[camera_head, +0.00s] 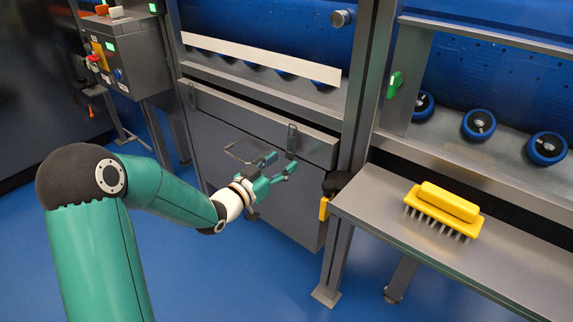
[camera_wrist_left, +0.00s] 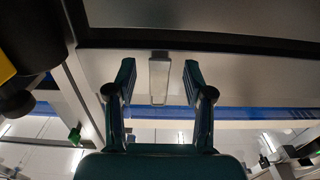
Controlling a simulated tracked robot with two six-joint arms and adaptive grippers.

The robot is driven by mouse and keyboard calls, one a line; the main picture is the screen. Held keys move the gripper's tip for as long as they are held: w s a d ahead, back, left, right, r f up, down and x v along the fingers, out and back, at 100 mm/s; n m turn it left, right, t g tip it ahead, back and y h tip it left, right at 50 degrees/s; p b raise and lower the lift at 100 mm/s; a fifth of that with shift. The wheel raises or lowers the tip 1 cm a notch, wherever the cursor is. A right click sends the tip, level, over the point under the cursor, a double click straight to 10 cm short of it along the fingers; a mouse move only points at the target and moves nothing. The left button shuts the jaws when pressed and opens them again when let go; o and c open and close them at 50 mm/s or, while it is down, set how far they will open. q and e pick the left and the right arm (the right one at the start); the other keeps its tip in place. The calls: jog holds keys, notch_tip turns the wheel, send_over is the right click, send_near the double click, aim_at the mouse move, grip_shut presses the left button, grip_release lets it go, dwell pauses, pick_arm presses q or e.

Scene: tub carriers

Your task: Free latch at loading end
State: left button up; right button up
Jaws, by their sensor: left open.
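A grey metal latch (camera_head: 292,140) with a wire loop sits at the right end of the grey cabinet's upper panel. A second latch (camera_head: 192,95) is at the panel's left end. My left gripper (camera_head: 281,162) is open and empty, just below and in front of the right-hand latch. In the left wrist view a pale metal latch (camera_wrist_left: 159,78) lies between the two spread fingers of my left gripper (camera_wrist_left: 159,70), with a gap on both sides. I cannot tell how far the fingertips are from the panel. My right gripper is not in view.
A steel bench (camera_head: 380,205) holds a yellow brush (camera_head: 442,208) at right. A black knob-like part (camera_head: 336,183) with yellow below sits at the bench's near corner, close to my left gripper. A control box (camera_head: 125,55) stands at left. Blue floor is clear below.

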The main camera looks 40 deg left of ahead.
pick_arm(q)
jog(key=shift+w+d, duration=0.1)
jog(key=shift+w, duration=0.65)
